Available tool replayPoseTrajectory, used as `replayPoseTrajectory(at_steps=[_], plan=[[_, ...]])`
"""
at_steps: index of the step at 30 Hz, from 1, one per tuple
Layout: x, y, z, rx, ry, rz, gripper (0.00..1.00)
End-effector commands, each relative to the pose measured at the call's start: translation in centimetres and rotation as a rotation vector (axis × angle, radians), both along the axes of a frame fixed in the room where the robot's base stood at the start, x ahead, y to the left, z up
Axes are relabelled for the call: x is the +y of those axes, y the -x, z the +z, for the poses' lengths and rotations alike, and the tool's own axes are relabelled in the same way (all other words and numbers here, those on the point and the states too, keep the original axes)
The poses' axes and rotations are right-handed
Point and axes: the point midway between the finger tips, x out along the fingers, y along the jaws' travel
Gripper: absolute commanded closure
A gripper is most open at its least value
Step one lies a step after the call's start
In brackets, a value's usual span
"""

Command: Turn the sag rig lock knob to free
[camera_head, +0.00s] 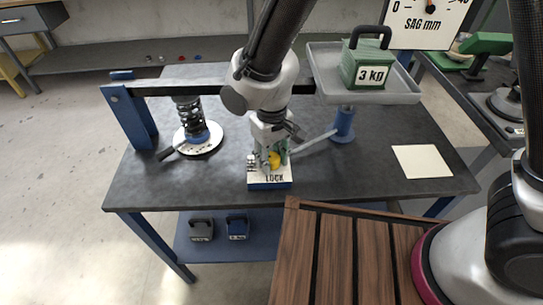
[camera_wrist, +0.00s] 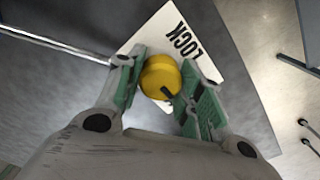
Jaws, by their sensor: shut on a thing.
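The lock knob (camera_wrist: 160,80) is yellow with a dark pointer mark, on a white plate (camera_wrist: 215,50) lettered LOCK. In the head view the knob (camera_head: 274,160) shows as a small yellow patch on the LOCK block (camera_head: 270,183), partly hidden by my gripper. My gripper (camera_wrist: 166,84) reaches down from above and is shut on the knob, one green-padded finger on each side. In the wrist view the dark mark points to the lower right, toward the right finger. The plate's other lettering is covered or too small to read.
The rig stands on a dark table (camera_head: 400,125) with a blue post and beam, a spring (camera_head: 187,113) on a round base, and a tray (camera_head: 400,97) bearing a green 3 KG weight (camera_head: 366,65). A paper sheet (camera_head: 421,161) lies right. Small weights (camera_head: 202,229) sit on the lower shelf.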

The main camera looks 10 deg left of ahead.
Motion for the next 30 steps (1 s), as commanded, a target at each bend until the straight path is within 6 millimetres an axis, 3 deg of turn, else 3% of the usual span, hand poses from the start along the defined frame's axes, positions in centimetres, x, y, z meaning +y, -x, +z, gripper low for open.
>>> replayPoseTrajectory(at_steps=[7,8,11,23,30], plan=[[0.1,-0.1,0.1,-0.001,-0.003,-0.002,0.87],[0.1,-0.1,0.1,-0.001,-0.003,-0.002,0.58],[0.1,-0.1,0.1,-0.001,-0.003,-0.001,0.42],[0.1,-0.1,0.7,-0.001,-0.003,0.000,0.42],[0.1,-0.1,5.4,-0.003,-0.007,0.000,0.42]])
